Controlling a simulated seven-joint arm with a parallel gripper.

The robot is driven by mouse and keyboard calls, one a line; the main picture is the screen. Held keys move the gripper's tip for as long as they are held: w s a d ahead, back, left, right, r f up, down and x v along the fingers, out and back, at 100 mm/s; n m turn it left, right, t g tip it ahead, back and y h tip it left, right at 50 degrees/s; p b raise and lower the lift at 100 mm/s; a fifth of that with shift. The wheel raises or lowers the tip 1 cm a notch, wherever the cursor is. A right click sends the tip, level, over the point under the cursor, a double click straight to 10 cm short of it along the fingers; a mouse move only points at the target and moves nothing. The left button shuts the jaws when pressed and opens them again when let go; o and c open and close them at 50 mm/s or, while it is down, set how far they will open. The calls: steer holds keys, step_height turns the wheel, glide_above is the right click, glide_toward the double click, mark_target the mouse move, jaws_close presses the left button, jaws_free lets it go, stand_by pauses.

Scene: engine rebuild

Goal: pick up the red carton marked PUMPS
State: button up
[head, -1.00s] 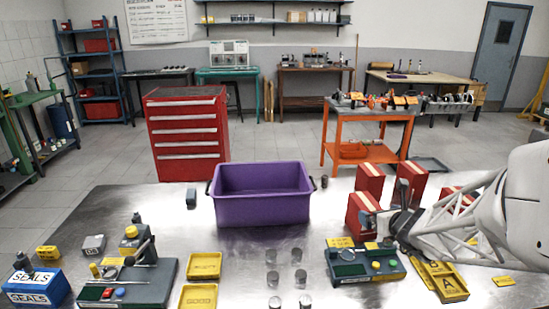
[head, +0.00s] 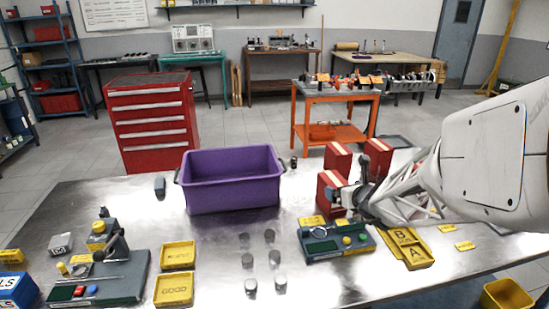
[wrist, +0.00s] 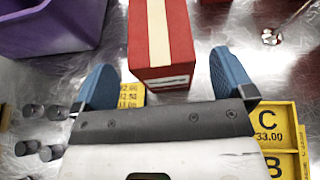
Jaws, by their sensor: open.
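Several red cartons with cream tape strips stand on the metal table. In the head view, two stand at the back, a left one (head: 338,157) and a right one (head: 378,157). A nearer carton (head: 331,190) stands beside my gripper (head: 352,196), which partly covers it. In the wrist view, a red carton (wrist: 160,30) lies ahead between the blue fingers of my gripper (wrist: 162,62). The fingers are spread apart, with gaps on both sides of it. Its white label is too small to read, so I cannot confirm PUMPS.
A purple bin (head: 232,182) stands left of the cartons. A grey fixture with buttons (head: 335,243) sits in front of them. Yellow trays marked B and C (wrist: 280,125) lie to the right. Several metal cylinders (head: 248,260) stand on the table between the bin and its front edge.

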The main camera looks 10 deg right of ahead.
steer(key=shift+x, duration=2.55)
steer(key=shift+r, duration=0.1)
steer(key=c, duration=1.1)
